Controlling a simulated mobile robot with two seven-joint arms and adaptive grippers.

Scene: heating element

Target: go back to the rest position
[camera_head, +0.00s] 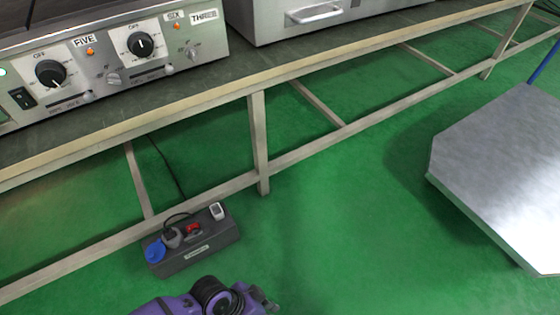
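A purple and black part of my arm shows at the bottom edge, left of the middle, with a small grey metallic end (262,299) pointing right. It seems to be my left arm's end, but the fingers cannot be made out, and the rest is cut off by the frame. It appears in front of the grey socket box (215,248), with no visible contact. My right gripper is not in view. The heating unit (120,62) stands on the bench at the upper left, with black knobs, orange lamps and labels FIVE, SIX and THREE.
The bench (190,97) crosses diagonally on pale legs and rails. A metal box with a handle (316,13) stands on it. The socket box lies on the green floor (340,220) with a blue cap and plugs. A grey metal platform (505,165) is at right. Floor between is clear.

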